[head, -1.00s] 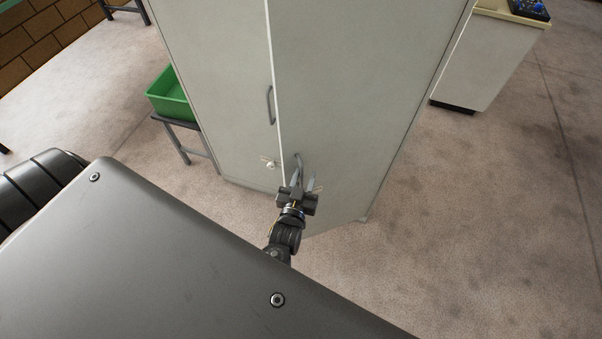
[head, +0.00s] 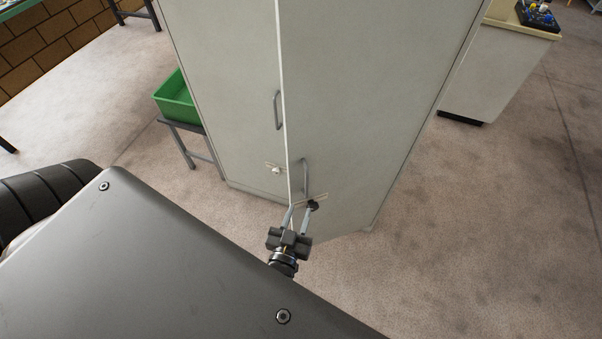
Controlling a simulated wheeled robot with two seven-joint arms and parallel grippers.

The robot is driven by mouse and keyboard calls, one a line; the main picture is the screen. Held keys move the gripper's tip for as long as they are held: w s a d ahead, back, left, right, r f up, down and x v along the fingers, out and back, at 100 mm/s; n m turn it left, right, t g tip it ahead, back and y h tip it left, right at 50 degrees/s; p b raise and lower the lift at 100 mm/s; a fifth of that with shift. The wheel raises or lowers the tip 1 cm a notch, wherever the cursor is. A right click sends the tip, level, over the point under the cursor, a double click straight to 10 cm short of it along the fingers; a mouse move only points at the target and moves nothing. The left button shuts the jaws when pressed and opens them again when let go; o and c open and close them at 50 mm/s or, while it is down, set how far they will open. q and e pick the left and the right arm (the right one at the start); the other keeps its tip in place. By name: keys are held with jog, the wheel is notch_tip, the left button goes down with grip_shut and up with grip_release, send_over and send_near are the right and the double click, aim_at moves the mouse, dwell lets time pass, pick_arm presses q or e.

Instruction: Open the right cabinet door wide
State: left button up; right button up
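The tall pale grey cabinet fills the upper middle of the head view. Its right door (head: 365,110) appears slightly ajar, with its pale free edge standing out toward me. A vertical grey bar handle (head: 305,176) is low on that door near the free edge. The left door (head: 225,80) looks closed and has its own handle (head: 278,110). My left gripper (head: 302,207) is just below and in front of the right door's handle. Its two fingers are apart with nothing held between them. It hides the door's lower free corner. My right gripper is out of view.
A green bin (head: 180,102) sits on a small dark stand (head: 184,128) left of the cabinet. A pale counter unit (head: 495,70) stands at the upper right. The carpet floor (head: 480,220) right of the cabinet is clear.

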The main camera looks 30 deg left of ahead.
pick_arm(q)
jog(key=shift+s, duration=0.1)
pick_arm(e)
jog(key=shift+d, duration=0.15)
